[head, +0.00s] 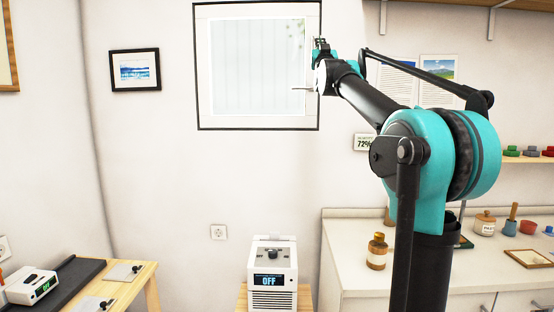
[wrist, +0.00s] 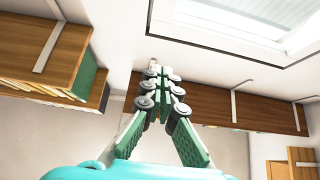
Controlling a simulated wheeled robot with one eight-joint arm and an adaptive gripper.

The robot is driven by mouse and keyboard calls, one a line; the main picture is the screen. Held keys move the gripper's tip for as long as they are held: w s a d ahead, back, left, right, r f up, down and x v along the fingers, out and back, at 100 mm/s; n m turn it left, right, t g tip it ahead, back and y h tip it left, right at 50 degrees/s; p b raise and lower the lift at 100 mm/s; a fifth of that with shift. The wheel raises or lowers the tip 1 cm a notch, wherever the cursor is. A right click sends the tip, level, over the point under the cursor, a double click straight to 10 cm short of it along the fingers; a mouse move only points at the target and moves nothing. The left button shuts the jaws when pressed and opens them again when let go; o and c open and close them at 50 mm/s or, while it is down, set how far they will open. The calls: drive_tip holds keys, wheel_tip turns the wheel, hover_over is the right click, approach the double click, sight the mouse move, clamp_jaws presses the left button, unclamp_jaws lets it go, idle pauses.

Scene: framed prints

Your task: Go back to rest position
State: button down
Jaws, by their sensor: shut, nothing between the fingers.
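My gripper (wrist: 155,70) is shut and empty in the wrist view, its green-padded fingers meeting at the tips. In the head view my gripper (head: 321,48) is small and partly hidden by my own wrist. It is raised in front of the right edge of a black-framed window (head: 258,65). Nothing is held, and I cannot tell how far it is from the wall.
A white device reading OFF (head: 272,275) stands on a wooden stand below the window. A white counter (head: 350,255) with a brown bottle (head: 377,252) is at right. A wooden table (head: 140,280) is at left. Wooden shelves (wrist: 262,112) show in the wrist view.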

wheel_tip(320, 180, down, 23)
drive_tip(key=g+y, duration=0.1)
drive_tip(key=g, duration=0.5)
drive_tip(key=s+d+f+g, duration=0.1)
drive_tip(key=s+f+g, duration=0.15)
drive_tip(key=f, duration=0.85)
drive_tip(key=s+f+g, duration=0.2)
drive_tip(key=s+f, duration=0.2)
drive_tip(key=f, duration=0.7)
drive_tip(key=s+d+f+g, duration=0.3)
drive_tip(key=s+f+g, duration=0.8)
drive_tip(key=s+f, duration=2.6)
drive_tip(key=shift+f+h, duration=0.25)
drive_tip(key=shift+h, duration=0.05)
